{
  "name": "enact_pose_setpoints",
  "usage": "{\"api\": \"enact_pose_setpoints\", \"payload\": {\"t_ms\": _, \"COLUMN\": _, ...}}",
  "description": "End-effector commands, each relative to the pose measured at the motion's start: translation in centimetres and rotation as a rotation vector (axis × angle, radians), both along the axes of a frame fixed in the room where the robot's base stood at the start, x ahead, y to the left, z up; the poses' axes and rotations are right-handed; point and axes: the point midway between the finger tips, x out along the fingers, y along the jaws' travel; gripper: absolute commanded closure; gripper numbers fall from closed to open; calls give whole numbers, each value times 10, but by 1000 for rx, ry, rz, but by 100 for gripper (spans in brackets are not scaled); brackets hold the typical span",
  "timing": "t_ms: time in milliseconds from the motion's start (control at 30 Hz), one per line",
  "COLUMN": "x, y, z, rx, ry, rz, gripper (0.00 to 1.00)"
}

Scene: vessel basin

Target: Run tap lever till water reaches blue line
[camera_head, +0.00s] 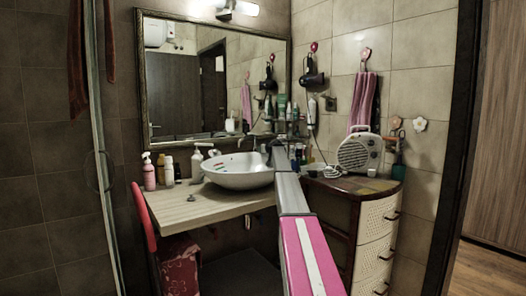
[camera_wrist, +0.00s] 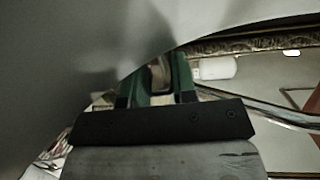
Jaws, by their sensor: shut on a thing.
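The white basin (camera_head: 238,171) stands on the counter. Small coloured marks show on its inner wall, too small to make out; I cannot tell a blue line or a water level. My arm reaches over the basin's right side and hides the tap's base there. In the wrist view, my gripper (camera_wrist: 160,78) has its green fingers closed around a small brownish-grey piece, which looks like the tap lever (camera_wrist: 160,73). A shiny metal bar (camera_wrist: 268,109), perhaps the tap, runs to the right. A large grey surface covers the upper left.
Bottles (camera_head: 149,172) and a soap dispenser (camera_head: 197,163) stand left of the basin. A fan heater (camera_head: 360,154) sits on the cabinet (camera_head: 372,235) at right. A mirror (camera_head: 215,85) hangs behind. A red chair back (camera_head: 143,217) is at front left.

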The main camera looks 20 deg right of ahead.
Motion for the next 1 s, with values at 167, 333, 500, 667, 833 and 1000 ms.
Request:
{"api": "enact_pose_setpoints", "payload": {"t_ms": 167, "x": -1, "y": 0, "z": -1, "rx": 3, "ry": 1, "rz": -1, "gripper": 100}}
{"api": "enact_pose_setpoints", "payload": {"t_ms": 333, "x": -1, "y": 0, "z": -1, "rx": 2, "ry": 1, "rz": 0, "gripper": 49}}
{"api": "enact_pose_setpoints", "payload": {"t_ms": 500, "x": -1, "y": 0, "z": -1, "rx": 2, "ry": 1, "rz": 0, "gripper": 49}}
{"api": "enact_pose_setpoints", "payload": {"t_ms": 667, "x": -4, "y": 0, "z": 0, "rx": 1, "ry": 1, "rz": 0, "gripper": 49}}
{"api": "enact_pose_setpoints", "payload": {"t_ms": 833, "x": -19, "y": -3, "z": 3, "rx": 1, "ry": 1, "rz": 0, "gripper": 49}}
{"api": "enact_pose_setpoints", "payload": {"t_ms": 1000, "x": -46, "y": -7, "z": 10, "rx": 2, "ry": 2, "rz": 0, "gripper": 49}}
